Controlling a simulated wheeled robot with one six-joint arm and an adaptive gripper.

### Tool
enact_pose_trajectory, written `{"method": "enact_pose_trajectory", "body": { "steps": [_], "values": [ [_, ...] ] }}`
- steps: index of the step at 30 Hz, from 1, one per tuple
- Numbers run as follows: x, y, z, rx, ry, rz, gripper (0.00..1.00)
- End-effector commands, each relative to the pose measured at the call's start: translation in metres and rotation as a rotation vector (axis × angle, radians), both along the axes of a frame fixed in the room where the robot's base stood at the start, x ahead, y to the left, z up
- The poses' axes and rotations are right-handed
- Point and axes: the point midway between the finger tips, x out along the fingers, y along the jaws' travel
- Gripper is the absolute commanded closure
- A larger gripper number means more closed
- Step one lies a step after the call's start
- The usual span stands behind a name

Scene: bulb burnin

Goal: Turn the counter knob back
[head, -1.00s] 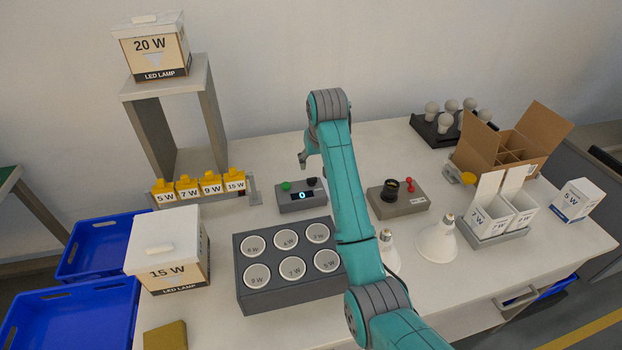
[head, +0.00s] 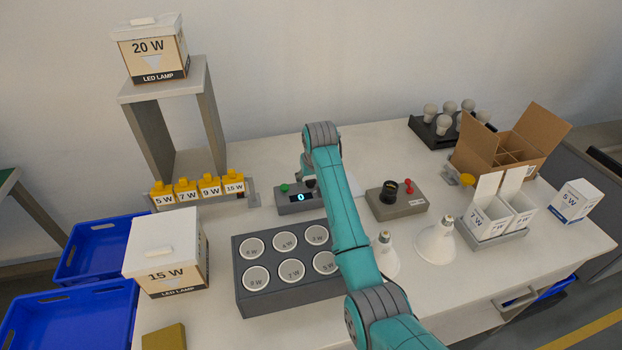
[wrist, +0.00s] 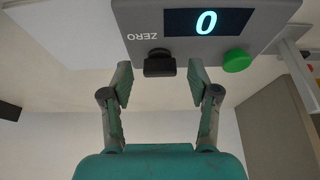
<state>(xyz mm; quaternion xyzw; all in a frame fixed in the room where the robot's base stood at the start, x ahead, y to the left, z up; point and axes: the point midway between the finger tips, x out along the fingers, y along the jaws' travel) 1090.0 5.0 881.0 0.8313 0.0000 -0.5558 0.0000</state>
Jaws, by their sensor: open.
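The counter (head: 296,203) is a grey box with a lit display reading 0 and a green button (head: 285,188). In the wrist view the counter (wrist: 272,22) appears upside down relative to its "ZERO" label, with the green button (wrist: 236,61) at right. The black counter knob (wrist: 159,63) sits beside the word ZERO. My gripper (wrist: 160,75) is open, its two fingers on either side of the knob, with visible gaps; I cannot tell whether they reach around it. In the head view my arm partly hides the knob.
A grey box with a black socket and red lever (head: 398,203) stands to the right. A dark rack of round labelled slots (head: 262,304) lies in front. Yellow blocks labelled in watts (head: 209,184) stand at left. Two reflector bulbs (head: 436,243) stand front right.

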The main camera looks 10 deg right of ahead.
Motion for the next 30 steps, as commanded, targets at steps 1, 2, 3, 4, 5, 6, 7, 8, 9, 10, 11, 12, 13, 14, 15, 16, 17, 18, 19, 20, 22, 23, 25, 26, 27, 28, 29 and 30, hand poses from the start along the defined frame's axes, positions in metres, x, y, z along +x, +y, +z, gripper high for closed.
{"method": "enact_pose_trajectory", "body": {
  "steps": [1, 2, 3, 4, 5, 6, 7, 8, 9, 10, 11, 12, 13, 14, 15, 16, 17, 18, 19, 20, 22, 23, 25, 26, 27, 28, 29, 30],
  "values": [
    [0.0000, 0.0000, 0.0002, 0.000, 0.000, 0.000, 0.40],
    [0.0000, 0.0000, 0.0002, 0.000, 0.000, 0.000, 0.45],
    [0.0000, 0.0000, 0.0002, 0.000, 0.000, 0.000, 0.55],
    [0.0000, 0.0000, 0.0003, 0.000, 0.000, 0.000, 0.62],
    [0.0000, 0.0000, 0.0003, 0.000, 0.000, 0.000, 0.70],
    [0.0000, 0.0000, 0.0003, 0.000, 0.000, 0.000, 0.80],
    [0.0000, 0.0000, 0.0003, 0.000, 0.000, 0.000, 0.87],
    [0.0000, 0.0000, 0.0003, 0.000, 0.000, 0.000, 0.95],
    [0.0000, 0.0000, 0.0003, 0.000, 0.000, 0.000, 1.00],
    [0.0000, 0.0000, 0.0003, 0.000, 0.000, 0.000, 1.00],
    [0.0000, 0.0000, 0.0003, 0.000, 0.000, 0.000, 1.00],
    [0.0000, 0.0000, 0.0003, 0.000, 0.000, 0.001, 1.00],
    [0.0000, -0.0001, 0.0003, 0.000, 0.000, 0.002, 1.00],
    [0.0000, -0.0001, 0.0003, 0.000, 0.000, 0.004, 1.00],
    [0.0000, -0.0002, 0.0003, 0.000, 0.000, 0.009, 1.00],
    [0.0000, -0.0003, 0.0003, 0.000, 0.000, 0.013, 1.00],
    [0.0000, -0.0004, 0.0003, 0.000, 0.000, 0.019, 1.00],
    [0.0000, -0.0005, 0.0003, 0.001, 0.000, 0.029, 1.00],
    [0.0000, -0.0006, 0.0003, 0.000, 0.000, 0.038, 1.00],
    [0.0000, -0.0007, 0.0003, 0.001, 0.000, 0.050, 1.00],
    [0.0000, -0.0013, 0.0002, 0.000, 0.000, 0.082, 1.00],
    [0.0000, -0.0015, 0.0002, 0.000, 0.000, 0.099, 1.00],
    [0.0001, -0.0016, 0.0003, 0.001, 0.000, 0.145, 1.00],
    [0.0001, -0.0018, 0.0003, 0.000, 0.000, 0.167, 1.00],
    [0.0002, -0.0016, 0.0003, 0.001, 0.000, 0.199, 1.00],
    [0.0003, -0.0019, 0.0003, 0.000, -0.001, 0.224, 1.00],
    [0.0004, -0.0021, 0.0005, 0.000, -0.001, 0.251, 1.00],
    [0.0005, -0.0024, 0.0008, 0.001, -0.001, 0.287, 1.00]
  ]
}}
